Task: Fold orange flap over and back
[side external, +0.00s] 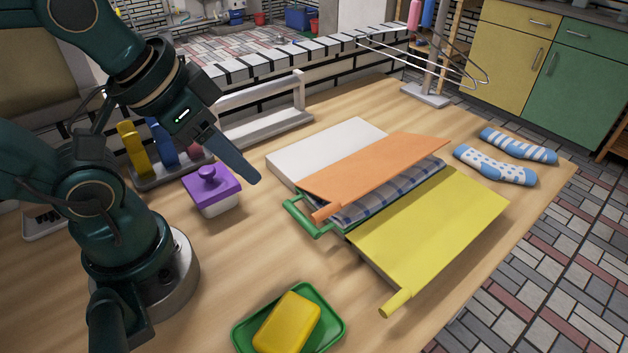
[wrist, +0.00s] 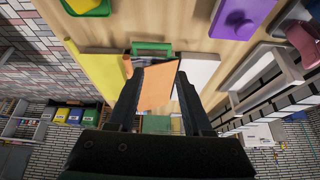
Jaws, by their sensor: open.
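The orange flap (side external: 375,165) belongs to a folding board and has an orange tab (side external: 326,212) at its near end. It looks tilted, between the white panel (side external: 325,147) and a blue checked cloth (side external: 395,192), part of which it hides. The yellow flap (side external: 430,232) lies on the other side of the cloth. A green handle (side external: 305,216) is at the board's near end. My gripper (side external: 250,178) is open and empty, above the table to the left of the board. In the wrist view the orange flap (wrist: 158,88) shows between the fingers, apart from them as far as I can tell.
A purple-lidded box (side external: 212,188) stands below my gripper. A green tray (side external: 289,322) with a yellow block is at the front. Two blue-white socks (side external: 500,167) lie beyond the board. A white rack (side external: 265,112) and a hanger stand (side external: 428,92) are behind.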

